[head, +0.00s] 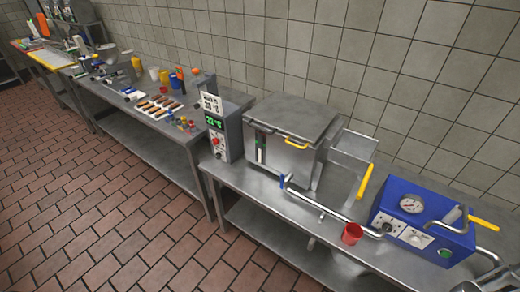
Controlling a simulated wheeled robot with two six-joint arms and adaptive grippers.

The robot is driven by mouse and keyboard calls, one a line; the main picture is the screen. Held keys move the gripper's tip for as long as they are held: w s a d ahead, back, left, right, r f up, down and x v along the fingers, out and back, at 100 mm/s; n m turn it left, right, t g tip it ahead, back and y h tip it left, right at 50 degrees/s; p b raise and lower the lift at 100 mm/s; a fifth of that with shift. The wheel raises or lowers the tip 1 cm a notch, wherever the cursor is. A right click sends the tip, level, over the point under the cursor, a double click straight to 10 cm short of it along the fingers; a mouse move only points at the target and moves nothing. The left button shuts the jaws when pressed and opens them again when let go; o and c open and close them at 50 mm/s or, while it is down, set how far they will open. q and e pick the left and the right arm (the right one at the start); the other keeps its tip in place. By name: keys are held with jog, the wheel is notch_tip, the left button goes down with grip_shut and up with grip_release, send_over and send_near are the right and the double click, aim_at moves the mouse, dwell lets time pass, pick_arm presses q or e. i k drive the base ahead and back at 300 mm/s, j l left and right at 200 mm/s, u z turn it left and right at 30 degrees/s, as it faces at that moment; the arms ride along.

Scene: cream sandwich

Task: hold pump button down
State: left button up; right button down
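The pump is most likely the blue box (398,203) on the metal table at the right, though no label on it can be read. Its sloped front carries a round white gauge (411,204), a dark knob on a white plate (387,226), another white plate (415,237) and a green button (445,254). The button is uncovered, with nothing seen touching it. I cannot tell whether it is pressed. Neither of my grippers can be made out. Grey metal at the bottom right corner (484,284) is cut off, and I cannot tell what it is.
A yellow-handled valve (483,223) sits by the blue box. A lidded steel vat (290,125) and a control box with green digits (221,140) stand further left. The tiled floor is clear.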

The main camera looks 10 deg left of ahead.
aim_at(444, 255)
jog(key=k+l+u, duration=0.1)
jog(key=l, duration=0.35)
jog(key=k+l, duration=0.2)
jog(key=l, duration=0.2)
jog(key=k+l+u, duration=0.15)
jog(key=l, duration=0.3)
jog(key=k+l+u, duration=0.1)
jog(key=l, duration=0.3)
jog(key=k+l+u, duration=0.1)
jog(key=k+l, duration=0.2)
jog(key=l, duration=0.1)
